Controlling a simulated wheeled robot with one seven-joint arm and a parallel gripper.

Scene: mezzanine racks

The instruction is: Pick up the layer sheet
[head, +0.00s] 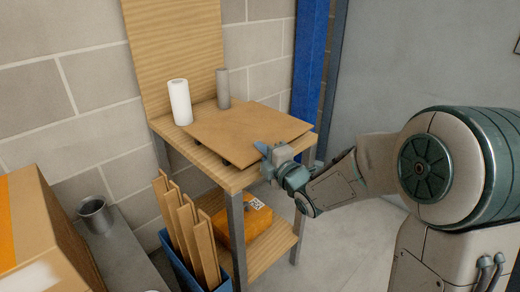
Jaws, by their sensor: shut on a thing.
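The layer sheet (240,132) is a flat brown board on the top of a wooden stand with grey metal legs. My gripper (266,152) is at the sheet's near right edge and is shut on it. The fingertips are small in this view and partly hidden by the hand. The sheet seems slightly raised over the wooden top (202,157), with small dark gaps under its near edge. I cannot tell whether its far side touches the top.
A white roll (179,102) and a grey cylinder (223,88) stand on the top by the sheet. Below are an orange box (243,224) and a blue bin (178,262) with upright boards. A cardboard box (40,235) and metal cup (95,215) are at left. A blue post (310,65) rises behind.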

